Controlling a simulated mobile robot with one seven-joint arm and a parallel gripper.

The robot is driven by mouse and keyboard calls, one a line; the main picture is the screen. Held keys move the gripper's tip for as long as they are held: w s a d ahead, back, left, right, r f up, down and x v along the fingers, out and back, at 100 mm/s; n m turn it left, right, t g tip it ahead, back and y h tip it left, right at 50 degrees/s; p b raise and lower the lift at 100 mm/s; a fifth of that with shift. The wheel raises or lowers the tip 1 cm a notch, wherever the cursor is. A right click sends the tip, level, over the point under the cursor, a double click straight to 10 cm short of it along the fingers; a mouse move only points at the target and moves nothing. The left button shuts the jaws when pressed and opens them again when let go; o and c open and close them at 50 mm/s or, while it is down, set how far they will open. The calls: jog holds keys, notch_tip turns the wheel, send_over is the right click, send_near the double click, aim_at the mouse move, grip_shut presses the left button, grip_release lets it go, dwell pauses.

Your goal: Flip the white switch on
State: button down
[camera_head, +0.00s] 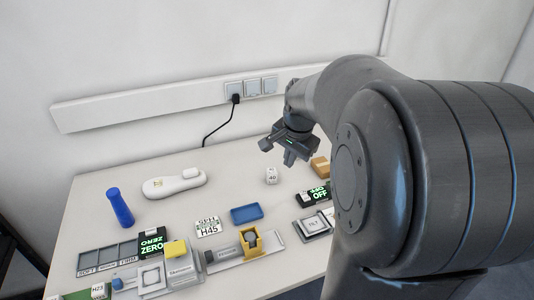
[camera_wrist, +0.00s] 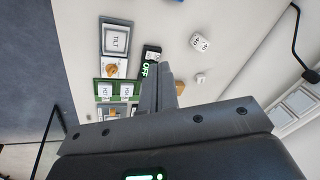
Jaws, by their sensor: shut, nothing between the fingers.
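A black box with a green lit OFF display (camera_head: 318,193) stands at the right of the table in the head view. A small white piece (camera_head: 304,197) at its left end looks like the white switch. In the wrist view the OFF box (camera_wrist: 150,68) is just beyond and left of my fingertips, partly hidden by them. My gripper (camera_head: 289,158) is above the back right of the table, apart from the box. Its fingers (camera_wrist: 166,85) are together and empty.
A white cube marked 40 (camera_head: 271,176) and a brown block (camera_head: 320,166) stand near the box. The TILT panel (camera_head: 314,224) is in front of it. Wall sockets (camera_head: 252,87) are behind.

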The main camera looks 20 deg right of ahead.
aim_at(303, 192)
jog(key=w+d+f+m+g, duration=0.1)
jog(key=w+d+f+m, duration=0.5)
jog(key=d, duration=0.5)
notch_tip(303, 192, down, 2)
jog(key=shift+w+f, duration=0.25)
jog(key=shift+w, duration=0.05)
jog(key=f, duration=0.4)
jog(key=w+f, duration=0.1)
jog(key=f, duration=0.4)
jog(key=w+f, duration=0.1)
jog(key=f, duration=0.3)
jog(key=shift+w+f, duration=0.2)
jog(key=shift+f, duration=0.2)
jog(key=shift+w+f+g, duration=0.25)
jog(key=shift+g, duration=0.25)
jog(key=shift+s+d, duration=0.1)
